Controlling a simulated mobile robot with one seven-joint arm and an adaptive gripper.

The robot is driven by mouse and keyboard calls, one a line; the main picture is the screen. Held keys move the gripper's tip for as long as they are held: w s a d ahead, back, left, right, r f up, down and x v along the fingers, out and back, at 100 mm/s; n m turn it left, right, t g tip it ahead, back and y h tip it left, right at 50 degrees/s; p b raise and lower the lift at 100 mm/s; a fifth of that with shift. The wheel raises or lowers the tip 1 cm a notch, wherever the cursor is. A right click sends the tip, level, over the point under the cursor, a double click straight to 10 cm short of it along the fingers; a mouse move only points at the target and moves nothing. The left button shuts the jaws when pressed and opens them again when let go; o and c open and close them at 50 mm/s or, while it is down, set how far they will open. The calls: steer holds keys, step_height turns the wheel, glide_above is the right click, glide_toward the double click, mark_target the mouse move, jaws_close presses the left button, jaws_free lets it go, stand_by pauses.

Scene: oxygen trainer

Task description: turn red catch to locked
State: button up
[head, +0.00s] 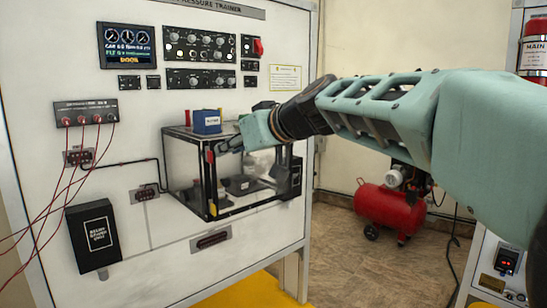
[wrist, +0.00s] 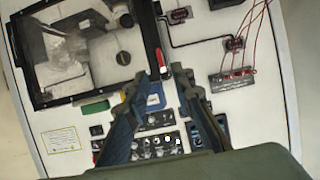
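The red catch (head: 210,156) is a small red piece on the front upright edge of the clear, black-framed chamber (head: 211,207). In the wrist view the red catch (wrist: 162,59) lies just beyond my fingertips, roughly in line with the gap between them. My gripper (head: 222,147) is at the chamber's upper front corner, close to the catch. In the wrist view my gripper (wrist: 163,73) has its two dark fingers apart, with nothing clearly held. I cannot tell whether a finger touches the catch. Its locked or unlocked marking is not readable.
A blue box (head: 207,122) stands on the chamber top, near my fingers. The panel above carries knobs, a screen (head: 127,46) and a red switch (head: 257,47). Red leads (head: 66,165) hang at the left. A red compressor (head: 390,212) stands on the floor behind.

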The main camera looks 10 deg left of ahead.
mark_target(212, 157)
steer(key=p+x, duration=0.2)
steer(key=x, duration=0.6)
steer(key=shift+w+a+f, duration=0.2)
steer(key=shift+a, duration=0.05)
jaws_close()
